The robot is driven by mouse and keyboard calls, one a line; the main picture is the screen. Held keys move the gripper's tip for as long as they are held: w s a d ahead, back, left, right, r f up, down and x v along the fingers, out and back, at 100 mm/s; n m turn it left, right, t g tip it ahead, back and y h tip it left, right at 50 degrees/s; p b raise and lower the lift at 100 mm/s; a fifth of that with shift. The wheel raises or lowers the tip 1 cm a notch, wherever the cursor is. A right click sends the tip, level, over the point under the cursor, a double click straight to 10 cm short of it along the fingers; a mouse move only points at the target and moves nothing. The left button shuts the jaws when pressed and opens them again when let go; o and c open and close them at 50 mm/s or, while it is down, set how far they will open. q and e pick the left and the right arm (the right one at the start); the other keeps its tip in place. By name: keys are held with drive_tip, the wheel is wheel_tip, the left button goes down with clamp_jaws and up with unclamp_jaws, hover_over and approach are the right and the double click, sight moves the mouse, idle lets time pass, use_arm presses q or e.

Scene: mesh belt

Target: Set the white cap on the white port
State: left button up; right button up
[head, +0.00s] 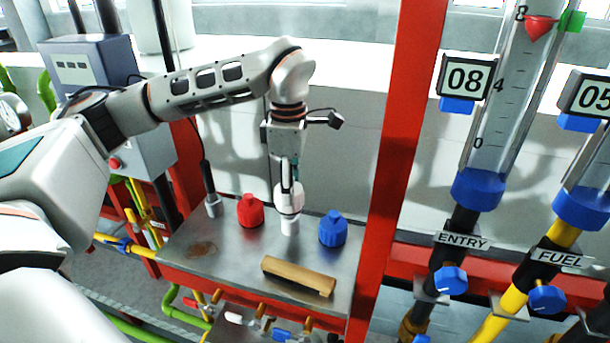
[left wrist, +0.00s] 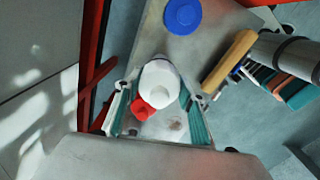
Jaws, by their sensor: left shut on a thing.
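The white cap (head: 289,198) is between the fingers of my left gripper (head: 289,187), over the metal bench top. It also shows in the left wrist view (left wrist: 159,80) between the two teal-padded fingers (left wrist: 157,95). A narrower white stub, which looks like the white port (head: 290,228), stands on the bench directly beneath the cap. The cap looks about upright. I cannot tell whether it touches the port or hangs just above it. In the left wrist view the cap hides the port. My right gripper is not in view.
A red cap (head: 250,211) stands close left of the port and a blue cap (head: 333,229) to its right. A wooden-looking bar (head: 298,276) lies in front on the bench (head: 225,268). A dark-handled tool (head: 209,190) stands behind left. A red post (head: 385,180) rises at right.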

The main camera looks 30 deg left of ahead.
sight(292, 214)
use_arm(q)
drive_tip(key=shift+w+f, duration=0.1)
drive_tip(key=shift+w, duration=0.05)
drive_tip(key=shift+s+f, duration=0.2)
drive_tip(key=shift+f, duration=2.55)
drive_tip(key=shift+f, duration=0.65)
drive_tip(key=o, duration=0.8)
drive_tip(key=shift+b, duration=0.3)
drive_tip(key=shift+r+p, duration=0.3)
drive_tip(key=shift+r, duration=5.2)
